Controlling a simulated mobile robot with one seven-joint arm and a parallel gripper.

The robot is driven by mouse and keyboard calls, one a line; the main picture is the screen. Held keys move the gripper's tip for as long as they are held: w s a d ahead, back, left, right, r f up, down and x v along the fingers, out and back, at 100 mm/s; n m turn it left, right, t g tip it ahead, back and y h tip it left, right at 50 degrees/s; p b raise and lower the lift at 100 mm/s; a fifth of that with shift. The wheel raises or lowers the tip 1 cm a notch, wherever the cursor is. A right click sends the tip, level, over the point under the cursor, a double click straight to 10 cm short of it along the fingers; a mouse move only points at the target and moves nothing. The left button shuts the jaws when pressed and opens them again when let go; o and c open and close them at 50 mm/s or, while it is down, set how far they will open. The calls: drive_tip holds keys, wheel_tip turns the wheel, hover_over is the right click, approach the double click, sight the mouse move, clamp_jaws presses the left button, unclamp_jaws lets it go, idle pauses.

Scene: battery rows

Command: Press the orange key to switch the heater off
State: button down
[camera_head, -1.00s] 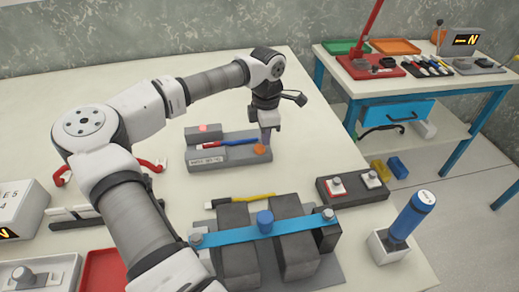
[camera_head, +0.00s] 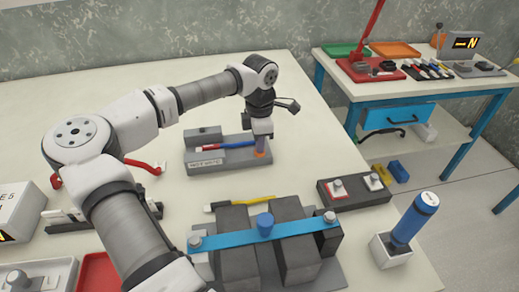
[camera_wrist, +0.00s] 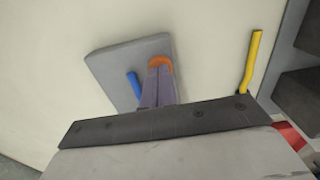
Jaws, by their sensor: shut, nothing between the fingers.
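The grey heater unit (camera_head: 196,160) sits on the pale table, with a raised dark block (camera_head: 203,135) at its back left and a red-and-blue rod lying along it. Its orange key (camera_head: 261,155) is at the right end, mostly covered by my fingers in the head view. No red lamp glow shows on the block. My gripper (camera_head: 261,149) is shut and empty, pointing down over the key. In the wrist view the closed fingertips (camera_wrist: 159,68) overlap the orange key (camera_wrist: 160,60), whose far edge shows beyond them; they appear to touch it.
In front stand dark blocks under a blue bar (camera_head: 240,235), beside a yellow cable (camera_head: 245,203). A two-button box (camera_head: 355,189) and a blue cylinder in a white holder (camera_head: 412,220) are at the right. The table behind the heater is clear.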

drive_tip(key=shift+r+p, duration=1.7)
drive_tip(key=shift+r, duration=1.3)
drive_tip(key=shift+r, duration=0.1)
